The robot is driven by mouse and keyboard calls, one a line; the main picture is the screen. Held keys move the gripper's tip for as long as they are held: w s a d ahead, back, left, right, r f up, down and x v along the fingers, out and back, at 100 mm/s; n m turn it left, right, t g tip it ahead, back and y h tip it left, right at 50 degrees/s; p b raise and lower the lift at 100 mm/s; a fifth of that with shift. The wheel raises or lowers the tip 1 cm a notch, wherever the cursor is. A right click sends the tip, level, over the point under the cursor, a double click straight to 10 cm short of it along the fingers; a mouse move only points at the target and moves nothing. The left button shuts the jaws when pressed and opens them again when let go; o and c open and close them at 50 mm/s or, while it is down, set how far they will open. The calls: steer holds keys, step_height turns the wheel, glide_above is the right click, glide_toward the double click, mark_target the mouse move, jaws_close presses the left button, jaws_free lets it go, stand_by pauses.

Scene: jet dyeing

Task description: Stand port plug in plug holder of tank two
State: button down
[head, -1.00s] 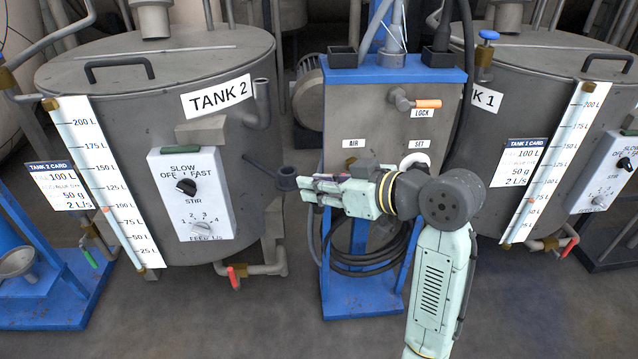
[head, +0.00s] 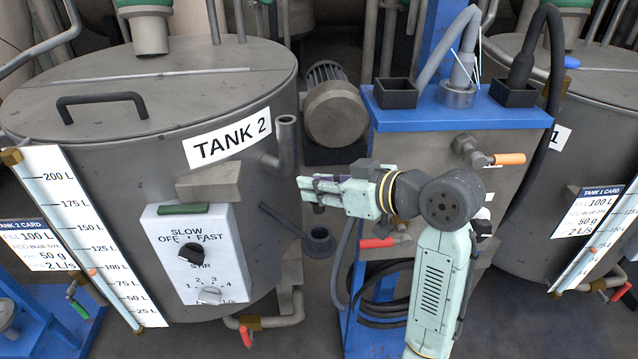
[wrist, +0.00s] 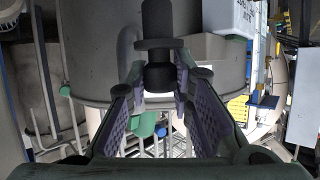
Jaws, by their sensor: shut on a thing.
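My gripper (head: 312,188) is shut on the port plug, a dark flanged piece. In the wrist view the plug (wrist: 160,58) sits between the fingertips, its narrower stem away from the grip. In the head view only a small dark part of it (head: 319,208) shows below the fingertips. The plug holder (head: 318,241) is a dark grey cup on an arm from the side of tank two (head: 110,95). In the head view the plug appears a little above the cup, apart from it. How well they line up in depth I cannot tell.
A white stir and feed box (head: 190,255) is on the tank's front, left of the holder. An upturned side pipe (head: 287,145) stands above and left of my gripper. A blue-topped cabinet (head: 430,115) with hoses and a red handle (head: 376,243) is close at the right.

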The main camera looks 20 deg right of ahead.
steer(key=shift+s, duration=0.2)
step_height(320, 180, down, 8)
steer(key=b, duration=0.6)
stand_by(1.0)
steer(key=shift+f+b, duration=0.45)
steer(key=shift+b, duration=0.05)
steer(key=c, duration=1.3)
jaws_free()
